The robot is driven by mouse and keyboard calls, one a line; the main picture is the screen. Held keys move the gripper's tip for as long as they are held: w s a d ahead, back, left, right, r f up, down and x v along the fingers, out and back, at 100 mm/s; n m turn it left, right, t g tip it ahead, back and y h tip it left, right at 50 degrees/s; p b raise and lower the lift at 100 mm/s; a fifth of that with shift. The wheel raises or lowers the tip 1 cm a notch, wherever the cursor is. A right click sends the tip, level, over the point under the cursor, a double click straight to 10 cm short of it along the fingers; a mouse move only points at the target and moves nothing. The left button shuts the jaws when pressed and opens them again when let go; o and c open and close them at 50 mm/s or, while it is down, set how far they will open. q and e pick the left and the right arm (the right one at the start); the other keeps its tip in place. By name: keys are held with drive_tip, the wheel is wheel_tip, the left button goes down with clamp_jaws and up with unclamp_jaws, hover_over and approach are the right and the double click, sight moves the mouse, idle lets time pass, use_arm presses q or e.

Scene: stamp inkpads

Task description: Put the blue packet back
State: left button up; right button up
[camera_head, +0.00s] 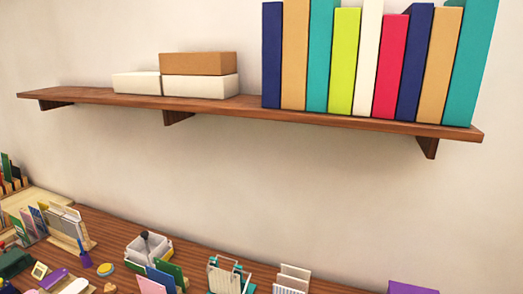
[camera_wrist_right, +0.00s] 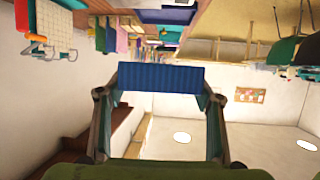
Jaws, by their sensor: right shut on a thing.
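My right gripper (camera_wrist_right: 160,90) shows only in the right wrist view, shut on the blue packet (camera_wrist_right: 160,76). The packet is a dark blue flat block spanning between the two fingertips. It is held up clear of other things in that view. Neither gripper shows in the head view, and my left gripper is in no view. On the desk in the head view, a small rack (camera_head: 72,236) at the left holds several upright cards or packets. I cannot tell which place belongs to the blue packet.
A wooden shelf (camera_head: 290,114) on the wall bears several upright books and three boxes. The desk (camera_head: 200,254) below is crowded, with a white caddy (camera_head: 133,249), a wire holder (camera_head: 222,278), a white rack (camera_head: 291,278) and a purple block (camera_head: 412,287).

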drive_tip(key=w+d+r, duration=0.1)
drive_tip(key=d+r, duration=0.2)
drive_tip(key=d, duration=0.5)
drive_tip(key=w+d+r+m+t, duration=0.1)
drive_tip(key=d+r, duration=0.2)
drive_tip(key=d, duration=0.6)
drive_tip(key=w+d+r+h, duration=0.1)
drive_tip(key=d+r, duration=0.3)
drive_tip(key=d, duration=0.5)
drive_tip(key=shift+w+d+m+t, duration=0.2)
drive_tip(key=shift+w+m+t, duration=0.15)
drive_tip(key=shift+m+t, duration=0.05)
